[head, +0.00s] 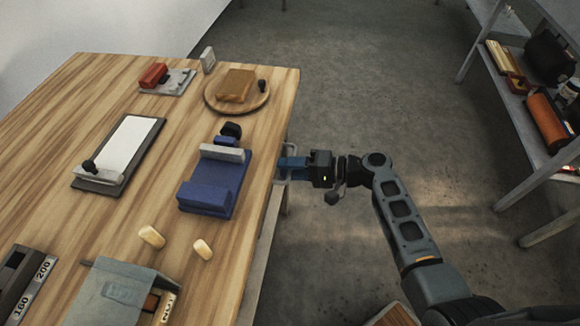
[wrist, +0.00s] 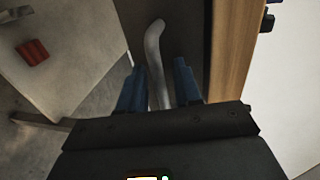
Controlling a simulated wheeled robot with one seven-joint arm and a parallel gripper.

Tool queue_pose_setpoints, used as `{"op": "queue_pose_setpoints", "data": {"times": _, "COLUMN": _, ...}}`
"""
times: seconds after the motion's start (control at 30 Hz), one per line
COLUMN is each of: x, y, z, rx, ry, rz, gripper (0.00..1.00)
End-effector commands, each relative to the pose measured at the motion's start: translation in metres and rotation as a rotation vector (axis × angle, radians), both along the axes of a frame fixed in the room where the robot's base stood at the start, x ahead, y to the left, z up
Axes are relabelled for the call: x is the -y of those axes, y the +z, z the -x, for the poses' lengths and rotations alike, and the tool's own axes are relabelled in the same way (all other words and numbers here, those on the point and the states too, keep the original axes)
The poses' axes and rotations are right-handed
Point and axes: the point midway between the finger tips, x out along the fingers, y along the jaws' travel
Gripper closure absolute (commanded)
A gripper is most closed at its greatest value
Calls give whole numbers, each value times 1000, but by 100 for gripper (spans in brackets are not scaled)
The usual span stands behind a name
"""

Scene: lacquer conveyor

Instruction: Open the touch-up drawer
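The touch-up drawer's pale, bent bar handle (wrist: 156,62) shows in the wrist view in front of a dark panel (wrist: 190,35) below the wooden table edge. My gripper (wrist: 158,86) is open, with one blue finger on each side of the handle. A gap shows between the handle and each finger. In the head view my gripper (head: 284,165) is at the right edge of the table, level with the blue block. The tabletop hides most of the drawer front there, so I cannot tell how far it stands out.
The wooden table (head: 85,130) carries a blue sanding block (head: 215,185), a white slab on a dark board (head: 125,150), a round wooden plate (head: 258,103) and two pale pegs. A shelf (head: 515,125) with supplies stands at right. Grey floor (head: 385,80) between them is clear.

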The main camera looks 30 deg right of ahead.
Motion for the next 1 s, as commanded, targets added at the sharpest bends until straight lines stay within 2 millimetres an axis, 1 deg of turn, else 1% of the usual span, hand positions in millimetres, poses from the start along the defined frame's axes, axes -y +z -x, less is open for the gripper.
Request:
{"op": "queue_pose_setpoints", "data": {"times": 0.07, "x": 0, "y": 0, "z": 0, "rx": 0, "ry": 0, "rz": 0, "gripper": 67}}
{"op": "queue_pose_setpoints", "data": {"times": 0.4, "x": 0, "y": 0, "z": 0, "rx": 0, "ry": 0, "rz": 0, "gripper": 98}}
{"op": "queue_pose_setpoints", "data": {"times": 0.43, "x": 0, "y": 0, "z": 0, "rx": 0, "ry": 0, "rz": 0, "gripper": 100}}
{"op": "queue_pose_setpoints", "data": {"times": 1.0, "x": 2, "y": -1, "z": 2, "rx": -1, "ry": 0, "rz": 0, "gripper": 100}}
